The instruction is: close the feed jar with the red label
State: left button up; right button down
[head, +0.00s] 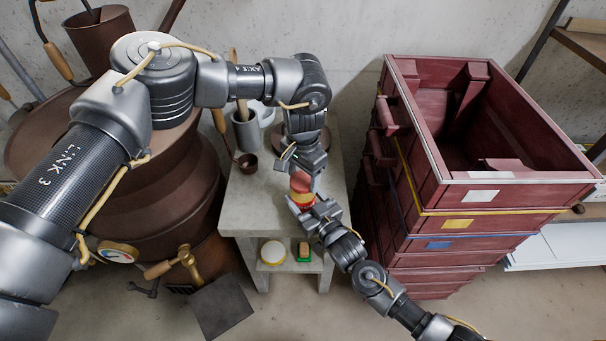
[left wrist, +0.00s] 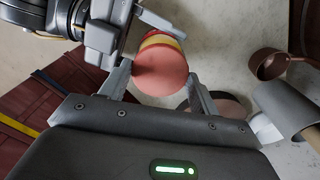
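The feed jar (head: 302,198) is upright over the small table, with a yellow band and red below it. A round red lid (head: 301,182) is at its top; in the left wrist view the red lid (left wrist: 160,71) covers most of the jar. My left gripper (head: 303,172) points down from above, its fingers on opposite sides of the lid and seeming to touch its edge. My right gripper (head: 306,206) comes from the front right, its fingers around the jar. Whether the lid is fully seated, and whether the jar's base touches the table, is hidden.
The grey table (head: 250,210) is mostly bare at its front left. A dark cup (head: 247,162) and a grey canister (head: 246,132) stand behind. Stacked red crates (head: 440,190) rise close on the right.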

pick_arm(q)
jog(key=shift+c, duration=1.3)
jog(key=m, duration=1.5)
jog(key=shift+m, duration=0.4)
jog(key=m, duration=1.5)
jog(key=o, duration=1.1)
jog(key=shift+f, duration=0.1)
